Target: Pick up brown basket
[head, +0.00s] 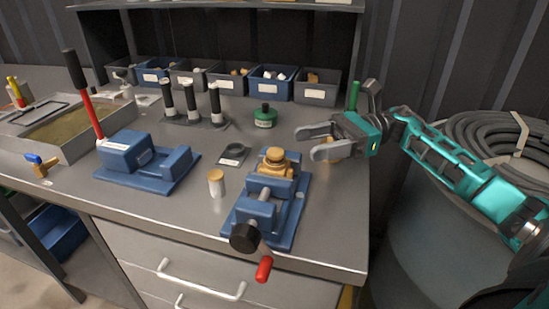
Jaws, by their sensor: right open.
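I cannot make out any brown basket in the head view. My right gripper (305,144) reaches in from the right over the workbench, fingers apart and pointing left. A small tan object (333,153) shows partly beside its lower finger; most of it is hidden, and I cannot tell what it is. A brass fitting (276,161) sits on the blue vise (262,214) just left of and nearer than the gripper, apart from the fingers. My left gripper is not in view.
Several blue and grey bins (272,82) line the back. A green-bodied bottle (265,117), a small tan-topped cylinder (217,182), a blue press with a red lever (140,160) and a stand with black-handled posts (192,105) occupy the workbench (150,215). A coiled hose (490,140) lies right.

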